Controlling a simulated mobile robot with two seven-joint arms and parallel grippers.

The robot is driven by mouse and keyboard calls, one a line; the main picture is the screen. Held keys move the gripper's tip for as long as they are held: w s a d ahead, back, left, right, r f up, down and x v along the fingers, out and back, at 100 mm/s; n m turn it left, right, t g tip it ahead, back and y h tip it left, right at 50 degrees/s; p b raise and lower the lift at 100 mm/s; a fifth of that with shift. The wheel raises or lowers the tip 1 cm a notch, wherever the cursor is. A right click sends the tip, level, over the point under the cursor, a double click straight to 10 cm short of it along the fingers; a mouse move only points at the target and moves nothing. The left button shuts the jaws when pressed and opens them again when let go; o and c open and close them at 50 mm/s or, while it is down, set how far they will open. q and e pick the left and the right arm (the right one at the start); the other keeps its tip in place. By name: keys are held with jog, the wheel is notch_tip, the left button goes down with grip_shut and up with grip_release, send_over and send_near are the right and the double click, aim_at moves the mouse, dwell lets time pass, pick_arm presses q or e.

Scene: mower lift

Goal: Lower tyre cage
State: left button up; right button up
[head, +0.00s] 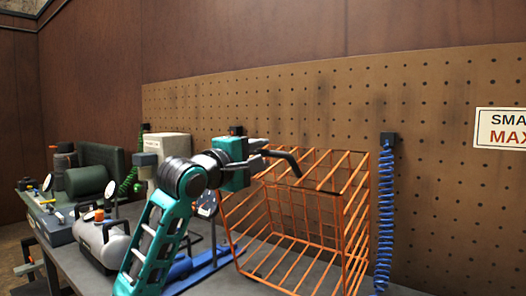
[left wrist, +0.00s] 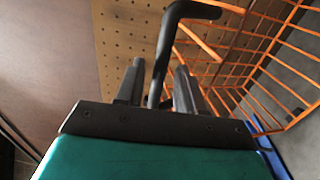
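The tyre cage (head: 345,215) is a frame of orange bars on the grey workbench, in front of the pegboard. It also shows at the upper right of the left wrist view (left wrist: 245,50). A dark bent bar (head: 287,157) is at the cage's upper left. My left gripper (head: 257,148) is at this bar, beside the cage's top. In the left wrist view the bar (left wrist: 167,50) runs between my two fingers (left wrist: 158,85), with narrow gaps seeming to show on both sides. Whether a finger touches it is unclear. My right gripper is out of view.
A blue base (head: 205,265) lies at the cage's lower left. A compressor with a pale tank (head: 102,245) and a green machine (head: 88,180) stand to the left. A coiled blue hose (head: 385,215) hangs right of the cage. A sign (head: 502,128) is on the pegboard.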

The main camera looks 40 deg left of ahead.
pick_arm(q)
jog(key=shift+w+a+r, duration=0.1)
jog(key=shift+w, duration=0.85)
grip_shut()
